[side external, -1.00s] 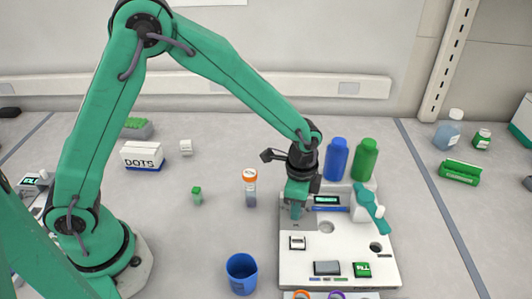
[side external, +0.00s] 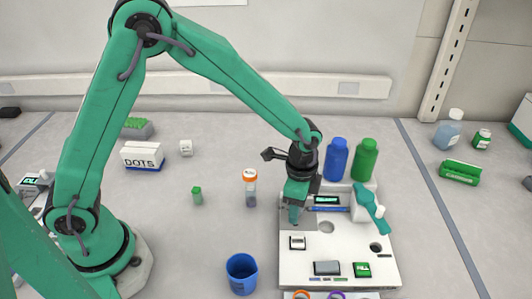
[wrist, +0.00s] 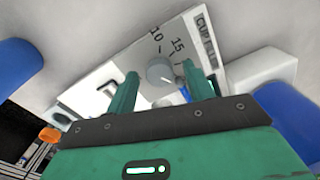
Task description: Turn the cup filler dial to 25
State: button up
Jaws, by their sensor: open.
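In the wrist view the dial is a round grey knob (wrist: 158,68) on a white panel, with the numbers 10 and 15 printed beyond it. A pale mark on the knob points toward the lower right; I cannot read its exact setting. The 25 mark is not visible. My gripper (wrist: 161,74) is open, with one green finger on each side of the knob; I cannot tell whether either finger touches it. In the side view my gripper (side external: 295,212) is low over the left of the white cup filler (side external: 295,267) and hides the dial.
The filler has a lit display (side external: 327,200) and a green button (side external: 362,270). A blue bottle (side external: 336,160) and a green bottle (side external: 364,160) stand behind. A blue cup (side external: 242,274) and an orange-capped vial (side external: 250,188) stand left of the filler.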

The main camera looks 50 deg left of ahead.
jog(key=shift+r, duration=0.1)
notch_tip(320, 180, up, 7)
jog(key=shift+r, duration=0.35)
dwell(0.5)
jog(key=shift+a+r, duration=0.25)
jog(key=shift+r, duration=0.05)
jog(key=s+a+r+n+t, duration=0.3)
jog(key=s+a+r+n, duration=0.3)
jog(key=a+r, duration=0.35)
jog(key=s+a+r+n+t, duration=0.2)
jog(key=s+a+n, duration=0.4)
jog(key=s, duration=0.6)
jog(key=shift+a+r+t, duration=0.3)
jog(key=shift+a+r, duration=0.2)
jog(key=shift+r, duration=0.3)
jog(key=shift+c, duration=0.4)
